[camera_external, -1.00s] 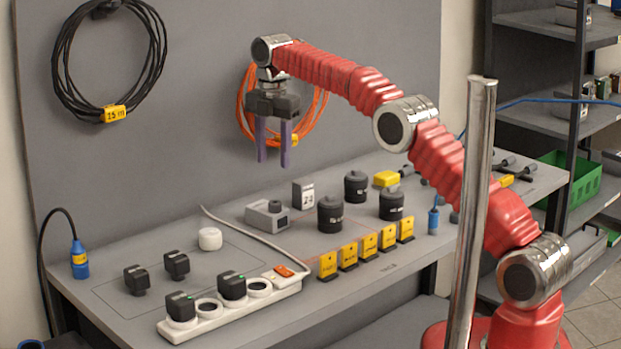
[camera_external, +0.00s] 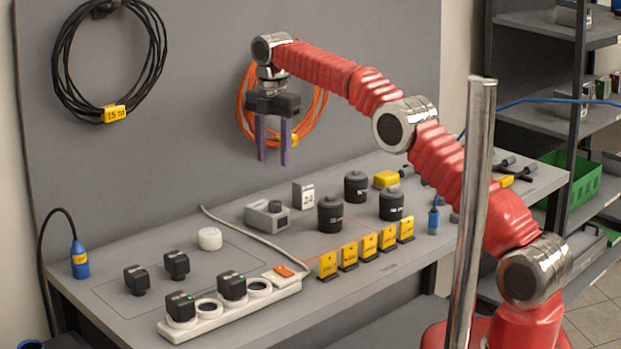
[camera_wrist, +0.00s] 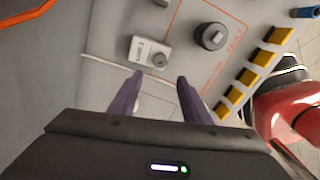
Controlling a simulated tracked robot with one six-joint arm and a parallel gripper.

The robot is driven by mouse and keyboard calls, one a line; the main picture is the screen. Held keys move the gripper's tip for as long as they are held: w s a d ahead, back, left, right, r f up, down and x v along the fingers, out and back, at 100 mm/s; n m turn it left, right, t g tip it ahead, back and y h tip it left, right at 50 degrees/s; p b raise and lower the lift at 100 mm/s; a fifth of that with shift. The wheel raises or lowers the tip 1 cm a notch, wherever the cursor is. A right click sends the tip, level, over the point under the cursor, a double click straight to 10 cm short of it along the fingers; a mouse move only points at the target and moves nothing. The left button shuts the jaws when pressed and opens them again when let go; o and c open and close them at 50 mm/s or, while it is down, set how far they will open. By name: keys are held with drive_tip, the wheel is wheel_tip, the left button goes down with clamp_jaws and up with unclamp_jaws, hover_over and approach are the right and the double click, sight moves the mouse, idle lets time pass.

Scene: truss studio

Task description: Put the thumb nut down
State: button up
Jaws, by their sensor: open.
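My gripper (camera_external: 274,162) hangs fingers down, well above the bench, in front of the back panel. Its two purple fingers are apart with nothing between them. The wrist view also shows the gripper (camera_wrist: 160,77) open and empty. I cannot pick out a thumb nut in either view. Below the gripper stands a small grey box with a round knob (camera_external: 267,215). In the wrist view the same grey box (camera_wrist: 146,51) lies just beyond the fingertips in the picture, and a black round-topped canister (camera_wrist: 211,37) is right of it.
The bench holds several black canisters (camera_external: 330,215), a row of yellow tags (camera_external: 349,256), a white power strip (camera_external: 209,318) with black plugs, and a white round piece (camera_external: 210,239). An orange cable coil (camera_external: 321,107) hangs behind the gripper. A steel post (camera_external: 473,200) stands in front.

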drive_tip(key=w+d+r+m+t, duration=0.1)
drive_tip(key=d+r+m, duration=0.25)
drive_tip(key=d, duration=0.35)
drive_tip(key=w+d+r+m+y, duration=0.1)
drive_tip(key=d+r+m, duration=0.25)
drive_tip(key=d, duration=0.45)
drive_tip(key=w+d+r+m+t, duration=0.1)
drive_tip(key=d+r+m, duration=0.2)
drive_tip(key=d+r, duration=0.3)
drive_tip(key=s+d+m+t, duration=0.1)
drive_tip(key=s+d+m, duration=0.3)
drive_tip(key=d, duration=0.4)
drive_tip(key=s+d+m, duration=0.3)
drive_tip(key=d, duration=0.5)
drive_tip(key=s+d+f+m+t, duration=0.1)
drive_tip(key=s+d+f+m, duration=0.4)
drive_tip(key=s+d, duration=0.3)
drive_tip(key=s+d+f+m+t+h, duration=0.1)
drive_tip(key=s+d+f+m, duration=0.5)
drive_tip(key=s, duration=0.5)
drive_tip(key=shift+d+f+m+t, duration=0.2)
drive_tip(key=shift+d+m+t, duration=0.1)
drive_tip(key=shift+d+m, duration=0.75)
